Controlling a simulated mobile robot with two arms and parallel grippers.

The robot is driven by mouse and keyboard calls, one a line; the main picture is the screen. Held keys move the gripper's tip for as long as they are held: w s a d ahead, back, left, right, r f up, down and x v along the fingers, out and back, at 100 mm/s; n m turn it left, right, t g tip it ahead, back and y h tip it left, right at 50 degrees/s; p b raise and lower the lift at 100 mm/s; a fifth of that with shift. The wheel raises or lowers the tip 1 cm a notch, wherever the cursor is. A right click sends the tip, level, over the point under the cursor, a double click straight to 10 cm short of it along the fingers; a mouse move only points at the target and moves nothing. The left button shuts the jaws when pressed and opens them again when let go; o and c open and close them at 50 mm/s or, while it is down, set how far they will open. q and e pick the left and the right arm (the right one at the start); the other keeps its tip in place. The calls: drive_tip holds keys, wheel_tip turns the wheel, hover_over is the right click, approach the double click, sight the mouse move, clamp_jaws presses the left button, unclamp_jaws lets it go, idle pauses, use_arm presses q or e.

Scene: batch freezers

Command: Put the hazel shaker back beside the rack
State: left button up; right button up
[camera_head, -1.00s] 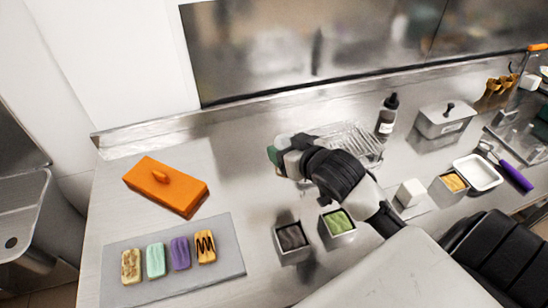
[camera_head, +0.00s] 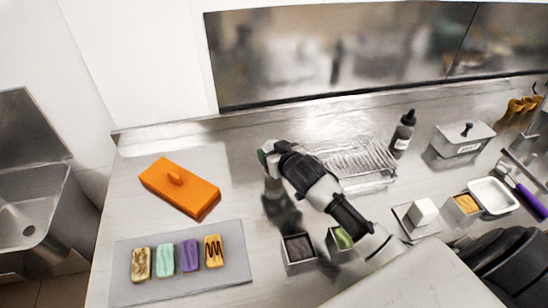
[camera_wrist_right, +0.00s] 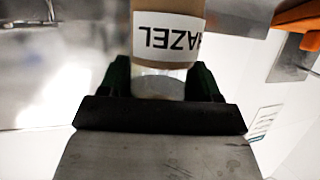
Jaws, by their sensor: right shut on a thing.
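My right gripper (camera_head: 268,154) is shut on the hazel shaker (camera_wrist_right: 168,45). In the right wrist view the shaker is tan, with a white label reading HAZEL upside down, between the two dark green fingers. In the head view my gripper and wrist hide most of the shaker. The wire rack (camera_head: 362,160) lies on the steel counter to the right of the gripper, partly covered by my right arm. The gripper is left of the rack's left end. My left gripper is not in view.
An orange lidded block (camera_head: 180,188) and a grey mat (camera_head: 130,255) with several decorated bars are at left. Two small tins, one dark (camera_head: 299,250) and one green (camera_head: 343,238), stand near the front.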

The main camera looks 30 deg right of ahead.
wheel_tip(320, 180, down, 3)
drive_tip(key=shift+r, duration=0.1)
drive_tip(key=shift+f, duration=0.2)
drive_tip(key=o, duration=0.9)
drive_tip(key=shift+o, duration=0.2)
drive_tip(key=shift+r, duration=0.1)
